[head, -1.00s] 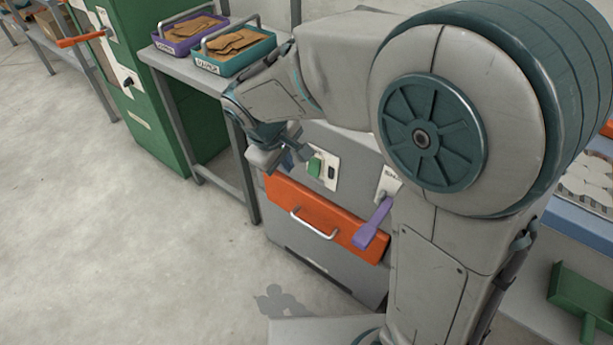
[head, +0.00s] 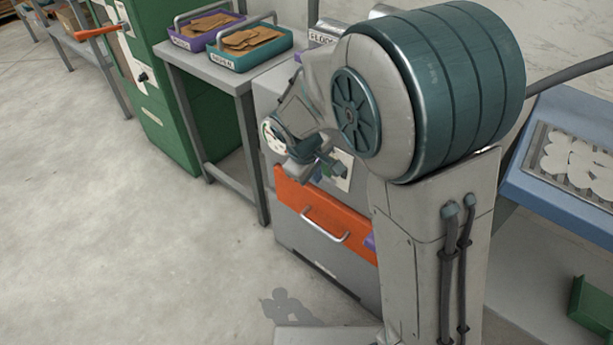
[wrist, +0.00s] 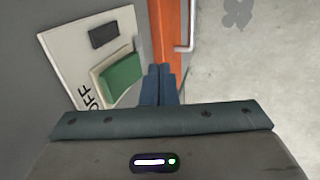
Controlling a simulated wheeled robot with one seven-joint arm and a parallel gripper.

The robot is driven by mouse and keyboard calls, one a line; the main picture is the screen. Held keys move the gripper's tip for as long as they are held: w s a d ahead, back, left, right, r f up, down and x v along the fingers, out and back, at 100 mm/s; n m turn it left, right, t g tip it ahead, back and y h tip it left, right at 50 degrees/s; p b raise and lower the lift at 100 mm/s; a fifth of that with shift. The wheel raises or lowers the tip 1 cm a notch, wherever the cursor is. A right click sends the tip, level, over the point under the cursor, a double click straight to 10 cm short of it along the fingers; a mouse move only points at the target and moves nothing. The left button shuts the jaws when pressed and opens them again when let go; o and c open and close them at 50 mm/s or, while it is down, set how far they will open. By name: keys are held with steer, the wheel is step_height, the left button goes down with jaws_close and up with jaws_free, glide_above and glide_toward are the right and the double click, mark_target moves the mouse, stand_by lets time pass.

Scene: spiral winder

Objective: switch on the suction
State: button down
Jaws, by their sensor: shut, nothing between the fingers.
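A white switch plate (wrist: 72,48) with a raised green rocker (wrist: 122,75), a small black part (wrist: 103,35) and the letters "OFF" fills the left of the wrist view. In the head view the plate (head: 346,168) is partly hidden behind my gripper (head: 333,166). In the wrist view my gripper (wrist: 161,72) is shut and empty, its fingertips just right of the green rocker. I cannot tell whether they touch it. Which mark is at the rocker's other end cannot be read.
An orange drawer (head: 300,200) with a metal handle (head: 322,228) lies below the plate. A bit of a purple lever (head: 369,242) shows beside my arm. A purple tray (head: 205,38) and a teal tray (head: 262,56) stand on a bench at left. Open floor lies in front.

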steer(key=shift+w+d, duration=0.45)
steer(key=shift+w, duration=0.15)
steer(key=shift+w+d+f, duration=0.2)
steer(key=shift+w, duration=0.05)
steer(key=shift+r+p, duration=0.8)
steer(key=shift+r, duration=0.05)
steer(key=shift+f, duration=0.1)
